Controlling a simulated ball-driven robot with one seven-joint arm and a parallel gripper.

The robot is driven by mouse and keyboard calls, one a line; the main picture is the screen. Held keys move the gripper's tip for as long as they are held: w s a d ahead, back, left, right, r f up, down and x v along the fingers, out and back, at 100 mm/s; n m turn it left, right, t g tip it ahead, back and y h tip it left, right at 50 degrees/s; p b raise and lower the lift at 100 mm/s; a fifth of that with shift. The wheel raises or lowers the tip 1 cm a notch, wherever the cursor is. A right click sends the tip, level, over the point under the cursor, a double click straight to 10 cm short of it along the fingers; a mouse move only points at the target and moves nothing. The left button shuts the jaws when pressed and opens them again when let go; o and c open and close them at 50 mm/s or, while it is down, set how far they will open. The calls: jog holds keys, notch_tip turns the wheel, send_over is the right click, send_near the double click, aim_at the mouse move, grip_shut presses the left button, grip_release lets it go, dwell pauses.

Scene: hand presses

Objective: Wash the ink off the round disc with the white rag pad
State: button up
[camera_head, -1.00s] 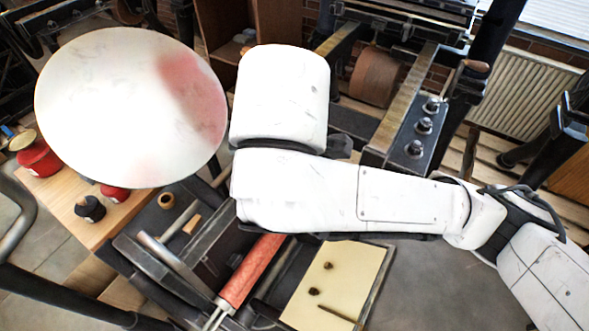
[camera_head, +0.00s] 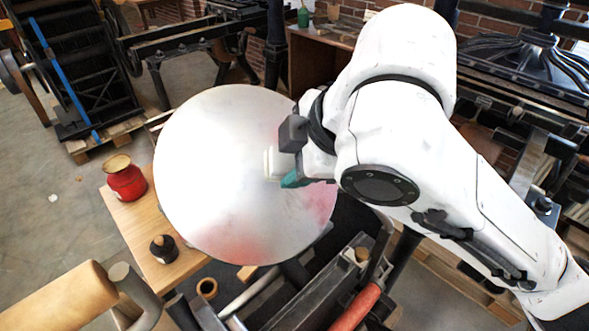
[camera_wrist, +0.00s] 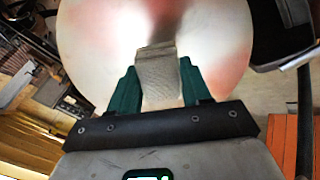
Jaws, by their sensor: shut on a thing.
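The round disc (camera_head: 215,170) is a large pale plate, tilted, in the middle of the head view. Faint red ink stains show along its lower edge and at its lower right; the rest looks pale grey to white. The disc also fills the top of the wrist view (camera_wrist: 95,45), with red at its right side. My gripper (camera_head: 285,172) is at the disc's right part, with teal fingers. It is shut on the white rag pad (camera_wrist: 160,75), which points at the disc. The pad is partly visible in the head view (camera_head: 271,163). I cannot tell whether it touches the disc.
A red ink can (camera_head: 126,180) and a dark-based knob (camera_head: 163,249) stand on a wooden table (camera_head: 140,222) left of the disc. A red roller (camera_head: 355,308) and metal press bars lie below. A tan wooden handle (camera_head: 55,300) is at the lower left.

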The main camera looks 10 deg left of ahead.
aim_at(314, 196)
jog(key=w+r, duration=0.1)
jog(key=w, duration=0.1)
jog(key=w+r+p, duration=0.1)
jog(key=w, duration=0.2)
jog(key=w+r, duration=0.1)
jog(key=w, duration=0.1)
jog(key=shift+w+a+p, duration=0.25)
jog(key=shift+w+p, duration=0.05)
jog(key=shift+w, duration=0.1)
jog(key=shift+w+a+f+b, duration=0.1)
jog(key=shift+a+f+b, duration=0.1)
jog(key=shift+f+b, duration=0.25)
jog(key=shift+x, duration=0.9)
jog(key=shift+w+a+f, duration=0.25)
jog(key=shift+f, duration=0.2)
jog(key=shift+f+b, duration=0.1)
jog(key=shift+b, duration=0.2)
jog(key=shift+s+d+f+b, duration=0.4)
jog(key=shift+s+d+f, duration=0.3)
jog(key=shift+s+d, duration=0.15)
jog(key=shift+s+d+f+b, duration=0.4)
jog(key=shift+s+d+f, duration=0.25)
jog(key=shift+s+d, duration=0.15)
jog(key=shift+s+d+f+b, duration=0.8)
jog(key=shift+s+d+f, duration=0.1)
jog(key=shift+s+f, duration=0.2)
jog(key=shift+s+d+f+b, duration=0.75)
jog(key=shift+s+d+f, duration=0.2)
jog(key=shift+f, duration=0.2)
